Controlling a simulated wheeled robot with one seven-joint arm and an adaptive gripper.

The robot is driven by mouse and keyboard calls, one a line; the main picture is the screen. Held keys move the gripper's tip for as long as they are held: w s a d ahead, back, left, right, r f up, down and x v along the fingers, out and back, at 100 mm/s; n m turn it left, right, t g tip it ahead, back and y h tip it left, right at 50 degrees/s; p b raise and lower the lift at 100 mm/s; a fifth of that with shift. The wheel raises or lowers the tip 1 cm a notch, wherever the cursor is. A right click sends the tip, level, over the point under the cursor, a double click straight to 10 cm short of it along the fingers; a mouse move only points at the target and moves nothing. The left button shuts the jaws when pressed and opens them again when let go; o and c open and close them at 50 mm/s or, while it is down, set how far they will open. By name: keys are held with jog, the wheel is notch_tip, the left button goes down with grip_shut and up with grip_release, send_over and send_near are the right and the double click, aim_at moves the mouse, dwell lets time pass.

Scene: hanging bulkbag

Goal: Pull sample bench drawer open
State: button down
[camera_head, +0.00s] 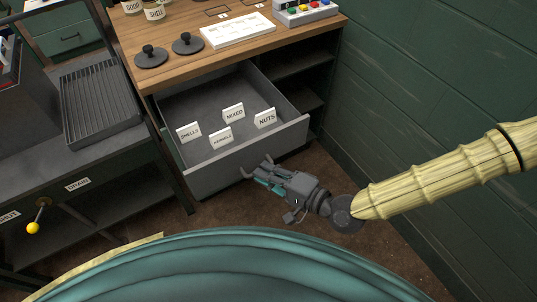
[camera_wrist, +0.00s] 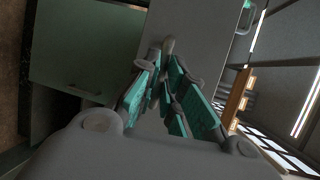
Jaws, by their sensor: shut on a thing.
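The sample bench drawer (camera_head: 218,176) is grey and stands pulled out from under the wooden bench top (camera_head: 180,73). Its inside is visible, with several white label cards, including "SHELLS", "MIXED" and "NUTS". My gripper (camera_head: 257,171) is at the outer face of the drawer front, right of its middle. In the wrist view, the teal-padded fingers (camera_wrist: 168,62) converge on a small piece at the grey drawer front (camera_wrist: 205,28). They are shut on it; it appears to be the drawer handle, mostly hidden by the fingers.
Two dark round knobbed pieces (camera_head: 151,55), a white tray (camera_head: 238,31) and jars (camera_head: 154,9) stand on the bench top. A dark unit with a drain rack (camera_head: 100,98) is at the left. A green plank wall (camera_head: 430,90) stands at the right. Brown floor shows below the drawer.

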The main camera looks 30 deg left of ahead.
jog(key=c, duration=1.5)
grip_release()
jog(key=shift+d, duration=0.1)
jog(key=shift+s+d+r, duration=0.15)
jog(key=shift+d+r, duration=0.2)
jog(key=shift+d, duration=1.6)
jog(key=shift+s+d+r, duration=0.15)
jog(key=shift+d+r, duration=0.25)
jog(key=shift+d, duration=1.5)
jog(key=shift+s+d+r, duration=0.15)
jog(key=shift+d+r, duration=0.2)
jog(key=shift+d, duration=1.6)
jog(key=s+d+f+h+p, duration=0.3)
jog(key=d+f+h, duration=0.1)
jog(key=d+f, duration=0.3)
jog(key=s+d+f+h+p, duration=0.3)
jog(key=d+f+h+p, duration=0.15)
jog(key=d+f, duration=0.3)
jog(key=s+d+f+h+p, duration=0.1)
jog(key=d+h, duration=0.1)
jog(key=d, duration=0.4)
jog(key=s+d+f+n+h+p, duration=0.1)
jog(key=d+h, duration=0.2)
jog(key=d, duration=0.3)
jog(key=s+d+f+g+h+p, duration=0.1)
jog(key=d+h, duration=0.1)
jog(key=d, duration=0.5)
jog(key=shift+s+h, duration=0.25)
